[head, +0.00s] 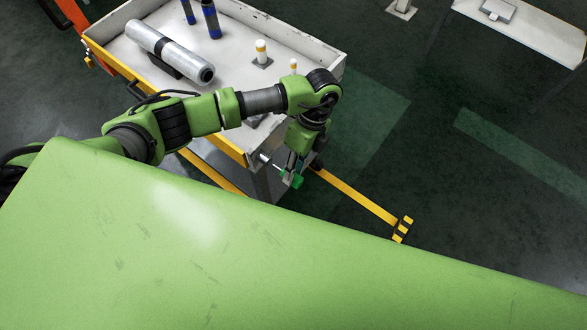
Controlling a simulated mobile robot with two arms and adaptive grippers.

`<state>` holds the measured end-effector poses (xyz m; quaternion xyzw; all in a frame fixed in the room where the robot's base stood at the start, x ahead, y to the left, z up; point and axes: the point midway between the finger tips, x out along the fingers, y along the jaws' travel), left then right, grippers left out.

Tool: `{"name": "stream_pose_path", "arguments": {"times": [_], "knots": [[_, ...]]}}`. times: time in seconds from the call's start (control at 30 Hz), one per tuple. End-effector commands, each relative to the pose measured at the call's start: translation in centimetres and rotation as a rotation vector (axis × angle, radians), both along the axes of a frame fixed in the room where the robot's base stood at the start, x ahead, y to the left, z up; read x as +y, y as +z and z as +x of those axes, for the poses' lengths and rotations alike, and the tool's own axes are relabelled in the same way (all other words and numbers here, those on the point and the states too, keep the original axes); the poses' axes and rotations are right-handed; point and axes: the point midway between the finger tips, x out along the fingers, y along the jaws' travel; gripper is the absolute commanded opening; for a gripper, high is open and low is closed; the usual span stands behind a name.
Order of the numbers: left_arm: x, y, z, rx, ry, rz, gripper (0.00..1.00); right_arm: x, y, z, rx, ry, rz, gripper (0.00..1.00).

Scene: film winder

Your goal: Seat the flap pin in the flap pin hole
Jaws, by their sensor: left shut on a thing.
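My left gripper (291,168) hangs from the wrist just off the near right corner of the cart. It is shut on a small piece with a bright green part (292,181) and a pale thin rod pointing up and left towards the cart; this looks like the flap pin, but it is small and partly covered by the fingers. I cannot make out the flap pin hole in this view. My right gripper is not in view.
The cart tray (113,47) has raised walls and holds a silver roll (178,56), dark blue-banded cylinders (211,20) and white-and-yellow pieces (261,50). A table (540,35) stands far right. Open floor lies between.

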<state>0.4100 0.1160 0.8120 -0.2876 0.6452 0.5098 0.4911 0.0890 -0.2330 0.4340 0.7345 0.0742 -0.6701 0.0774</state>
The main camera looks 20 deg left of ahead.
Motion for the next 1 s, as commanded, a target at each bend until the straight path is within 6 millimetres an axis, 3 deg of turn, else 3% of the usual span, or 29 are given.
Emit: {"name": "stream_pose_path", "arguments": {"times": [0.57, 1.0], "knots": [[0.1, 0.0, 0.0, 0.001, 0.0, 0.0, 0.0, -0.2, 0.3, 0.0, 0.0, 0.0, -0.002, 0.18], [1.4, 0.0, 0.5, 0.001, 0.0, 0.0, 0.0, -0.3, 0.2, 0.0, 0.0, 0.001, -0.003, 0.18]]}}
